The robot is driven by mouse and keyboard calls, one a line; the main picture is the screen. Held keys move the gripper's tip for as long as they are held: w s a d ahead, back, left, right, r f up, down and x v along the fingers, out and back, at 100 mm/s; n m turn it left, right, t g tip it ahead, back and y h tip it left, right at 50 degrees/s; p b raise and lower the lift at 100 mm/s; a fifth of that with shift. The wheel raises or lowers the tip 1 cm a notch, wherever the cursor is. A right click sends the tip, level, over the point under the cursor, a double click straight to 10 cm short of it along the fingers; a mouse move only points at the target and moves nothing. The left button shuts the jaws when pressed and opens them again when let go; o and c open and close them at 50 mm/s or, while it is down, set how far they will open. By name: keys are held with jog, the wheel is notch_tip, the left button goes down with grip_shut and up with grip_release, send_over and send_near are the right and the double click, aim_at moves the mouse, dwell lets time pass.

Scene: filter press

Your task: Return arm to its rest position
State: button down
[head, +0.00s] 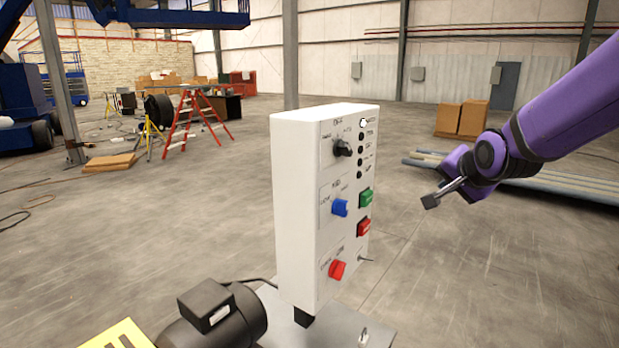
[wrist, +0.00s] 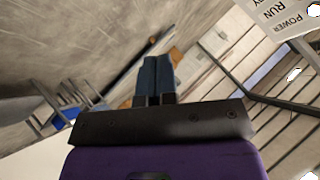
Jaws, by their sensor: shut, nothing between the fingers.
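My purple arm comes in from the right of the head view, and my gripper (head: 431,201) hangs in the air to the right of the white control panel, clear of it. In the wrist view my gripper's two fingers (wrist: 155,75) are together with nothing between them. The control panel (head: 300,205) stands upright on a post. Its face has a black knob (head: 342,147), a blue knob (head: 339,208), a red knob (head: 337,270), and green (head: 366,198) and red (head: 364,228) push buttons. A panel corner with printed labels (wrist: 285,20) shows at the wrist view's upper right.
A black motor (head: 210,315) sits low in front of the panel, beside a yellow plate (head: 117,336). Cardboard boxes (head: 461,119) and long floor beams (head: 520,180) lie behind my arm. A red stepladder (head: 190,118) stands far left. The floor right of the panel is open.

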jog(key=s+r+n+g, duration=0.1)
jog(key=s+n+g, duration=0.1)
jog(key=s, duration=0.7)
jog(key=s+d+r+n+g, duration=0.1)
jog(key=s+n, duration=0.3)
jog(key=s, duration=0.6)
jog(key=s+r+n+g, duration=0.1)
jog(key=s+n+g, duration=0.1)
jog(key=s, duration=0.8)
jog(key=shift+d+r+n+g, duration=0.25)
jog(key=shift+d+n+g, duration=0.1)
jog(key=shift+n, duration=0.35)
jog(key=c, duration=1.8)
grip_release()
jog(key=shift+w, duration=0.1)
